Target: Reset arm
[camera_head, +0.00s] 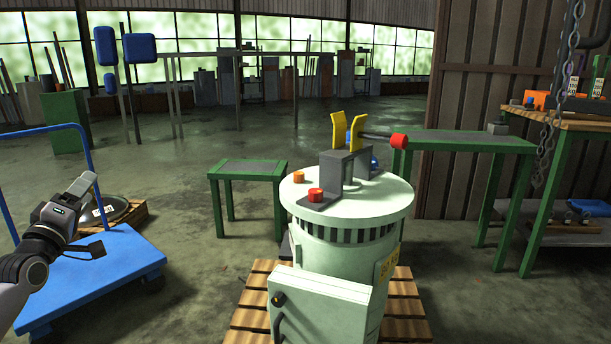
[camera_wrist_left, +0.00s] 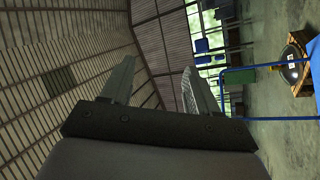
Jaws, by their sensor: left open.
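My left arm comes in from the left in the head view, and its gripper (camera_head: 88,190) is raised over the blue cart (camera_head: 95,275). In the left wrist view the two fingers of this gripper (camera_wrist_left: 158,85) stand apart with nothing between them. They point toward the wall and windows. My right gripper is in neither view. A pale green round machine (camera_head: 345,230) with yellow jaws (camera_head: 348,131) on top stands in the middle of the head view, well to the right of my left gripper.
The machine stands on a wooden pallet (camera_head: 250,315). A dark round part (camera_head: 112,211) lies on another pallet behind the cart; it also shows in the left wrist view (camera_wrist_left: 291,62). A low green table (camera_head: 248,168) and workbenches (camera_head: 460,142) stand behind. A chain (camera_head: 556,100) hangs at right.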

